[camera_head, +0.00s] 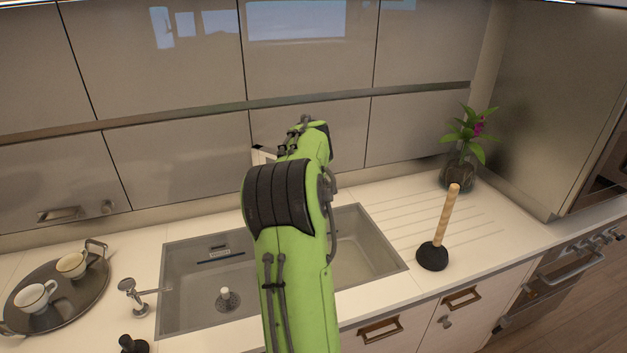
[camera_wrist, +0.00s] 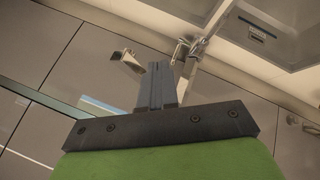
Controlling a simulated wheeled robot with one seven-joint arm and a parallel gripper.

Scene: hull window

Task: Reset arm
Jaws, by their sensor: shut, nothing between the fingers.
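My green arm (camera_head: 295,240) reaches up in front of the sink in the head view, bent at a black ribbed joint. It hides its own far end, so my gripper's fingers cannot be made out there. In the wrist view my gripper (camera_wrist: 157,68) shows beyond a dark mounting plate, with its grey fingers together and nothing seen between them. Grey cabinet panels lie behind the fingers. Small metal fittings show on both sides of the fingers, but I cannot tell whether they touch.
The sink (camera_head: 180,310) lies behind and beside my arm. A plunger (camera_head: 447,225) stands upright on the right counter, with a potted plant (camera_head: 463,150) behind it. A dark tray (camera_head: 70,309) with two cups is at the left. Wall cabinets (camera_head: 190,165) line the back.

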